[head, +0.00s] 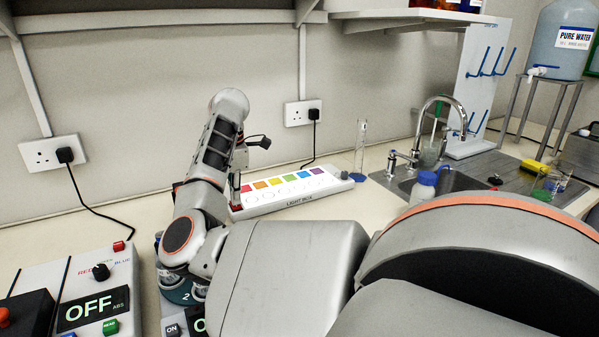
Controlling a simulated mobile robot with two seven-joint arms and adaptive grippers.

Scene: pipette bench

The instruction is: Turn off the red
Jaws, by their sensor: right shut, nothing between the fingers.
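A white light box (290,207) lies on the bench by the wall, with a row of coloured squares. The red square (246,188) is at its left end, followed by orange, yellow, green, blue and purple. A row of pale rings runs in front of the squares; whether any is lit I cannot tell. My right gripper (236,203) is shut and empty, pointing down at the light box's left end beside the red square. Whether it touches the box is unclear. My left gripper is out of view.
At the left, a device with an OFF display (93,308) has a black knob (101,272) and a red button (118,246). A glass cylinder (360,150) stands right of the light box. A sink with a tap (455,100) is farther right. My arm hides the bench's middle.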

